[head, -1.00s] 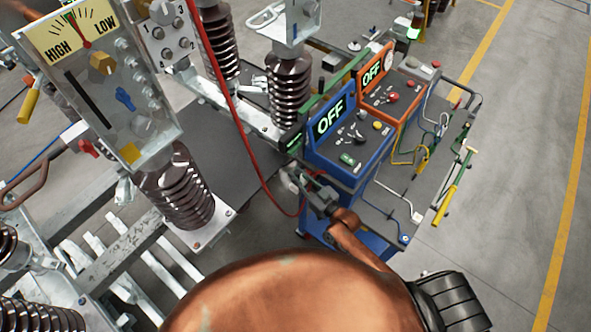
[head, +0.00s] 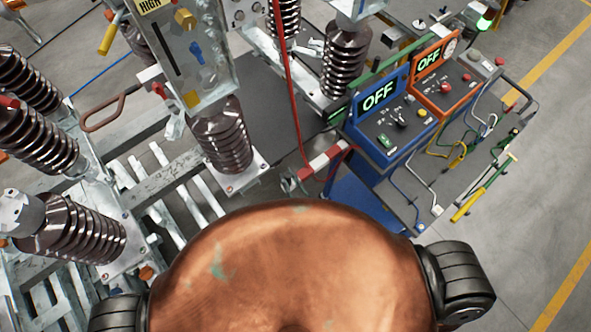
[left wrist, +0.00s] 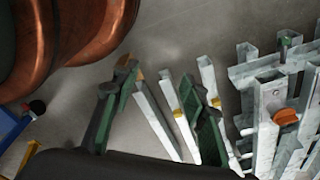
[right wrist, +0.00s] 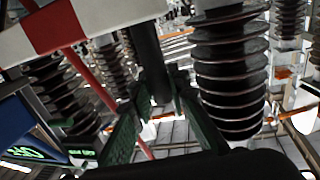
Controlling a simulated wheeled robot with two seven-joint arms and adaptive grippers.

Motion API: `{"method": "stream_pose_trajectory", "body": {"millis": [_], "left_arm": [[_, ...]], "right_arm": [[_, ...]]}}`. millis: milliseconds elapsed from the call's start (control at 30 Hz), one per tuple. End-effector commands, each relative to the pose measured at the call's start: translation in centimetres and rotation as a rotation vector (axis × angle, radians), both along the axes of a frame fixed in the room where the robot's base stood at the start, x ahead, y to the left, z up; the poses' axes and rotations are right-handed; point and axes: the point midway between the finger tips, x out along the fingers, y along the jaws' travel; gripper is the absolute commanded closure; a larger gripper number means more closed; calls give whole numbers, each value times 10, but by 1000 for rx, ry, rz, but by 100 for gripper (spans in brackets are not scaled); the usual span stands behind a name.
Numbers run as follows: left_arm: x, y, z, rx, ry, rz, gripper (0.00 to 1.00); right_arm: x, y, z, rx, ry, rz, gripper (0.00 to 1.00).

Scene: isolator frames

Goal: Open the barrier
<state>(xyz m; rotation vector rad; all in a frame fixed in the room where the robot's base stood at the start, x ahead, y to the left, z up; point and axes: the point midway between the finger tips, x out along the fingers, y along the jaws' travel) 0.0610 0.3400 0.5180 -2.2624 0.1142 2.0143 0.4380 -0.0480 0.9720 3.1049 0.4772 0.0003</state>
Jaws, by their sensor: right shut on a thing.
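The barrier (head: 326,161) is a red and white striped bar in the middle of the head view, just left of the blue control box. In the right wrist view the bar (right wrist: 100,18) crosses the top left, close to the camera. My right gripper (right wrist: 165,88) has its green fingers around a dark upright rod (right wrist: 149,55) by the bar; how the rod joins the bar is unclear. In the head view my copper-coloured body hides most of my right arm. My left gripper (left wrist: 158,90) is open and empty, with grey floor and metal beams beyond it.
A trolley carries a blue control box (head: 385,120) and an orange control box (head: 445,85), both showing OFF. Brown ribbed insulators (head: 222,140) stand on a metal frame to the left. A red cable (head: 290,90) hangs near the barrier. Clear floor (head: 540,180) lies to the right.

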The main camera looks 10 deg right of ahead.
Motion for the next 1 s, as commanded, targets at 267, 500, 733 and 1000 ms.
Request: {"method": "stream_pose_trajectory", "body": {"millis": [267, 500, 733, 1000], "left_arm": [[-12, 1, -1, 1, 15, 3, 60], [-15, 1, -1, 1, 18, 3, 60], [-14, 1, -1, 1, 18, 3, 60], [-11, 2, 0, 1, 14, 3, 60]], "right_arm": [[-2, 3, 0, 0, 0, 1, 100], [-2, 3, 0, 0, 0, 1, 77], [-2, 2, 0, 0, 0, 1, 66], [-6, 1, -1, -1, 2, 0, 66]]}}
